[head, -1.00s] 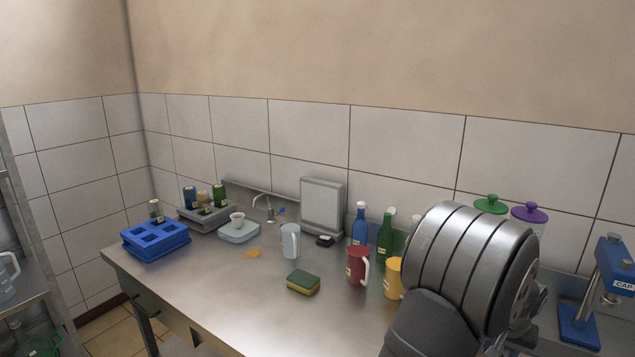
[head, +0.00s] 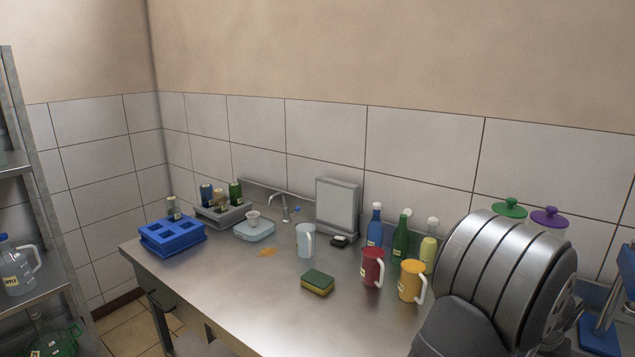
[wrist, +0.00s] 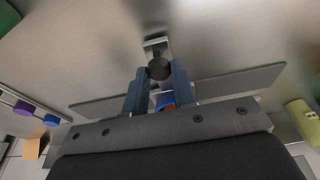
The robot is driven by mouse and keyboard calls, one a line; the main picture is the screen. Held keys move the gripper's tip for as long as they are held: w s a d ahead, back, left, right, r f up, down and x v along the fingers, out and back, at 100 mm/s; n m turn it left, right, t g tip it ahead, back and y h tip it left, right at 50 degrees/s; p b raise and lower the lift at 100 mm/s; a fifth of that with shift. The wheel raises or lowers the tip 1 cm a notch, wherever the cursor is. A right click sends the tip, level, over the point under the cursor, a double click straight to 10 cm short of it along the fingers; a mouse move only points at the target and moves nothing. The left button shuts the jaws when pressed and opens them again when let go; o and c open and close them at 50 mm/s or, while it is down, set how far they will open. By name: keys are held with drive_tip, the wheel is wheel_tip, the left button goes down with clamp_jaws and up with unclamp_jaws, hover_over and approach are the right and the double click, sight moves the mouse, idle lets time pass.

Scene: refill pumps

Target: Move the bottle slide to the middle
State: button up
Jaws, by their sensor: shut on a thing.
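In the wrist view my gripper (wrist: 157,80) has its two blue-grey fingers on either side of a dark round knob (wrist: 159,68), and it is shut on that knob. A small pale metal bracket (wrist: 155,44) shows just beyond the knob. I take the knob to be the bottle slide's handle. A long grey strip (wrist: 235,84) runs across the view on both sides of the fingers. A small blue and orange thing shows between the fingers, partly hidden. In the head view my arm hides the gripper and the slide.
A red mug (head: 372,267), a yellow mug (head: 411,280) and a sponge (head: 317,283) stand left of my arm. Blue (head: 375,231) and green (head: 400,240) bottles stand behind the mugs. A blue crate (head: 172,237) sits at the table's far left. The table's front middle is clear.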

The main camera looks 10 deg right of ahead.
drive_tip(key=shift+s+d, duration=2.45)
drive_tip(key=o, duration=0.9)
drive_tip(key=v, duration=1.7)
drive_tip(key=shift+a+r, duration=0.1)
drive_tip(key=shift+r, duration=0.15)
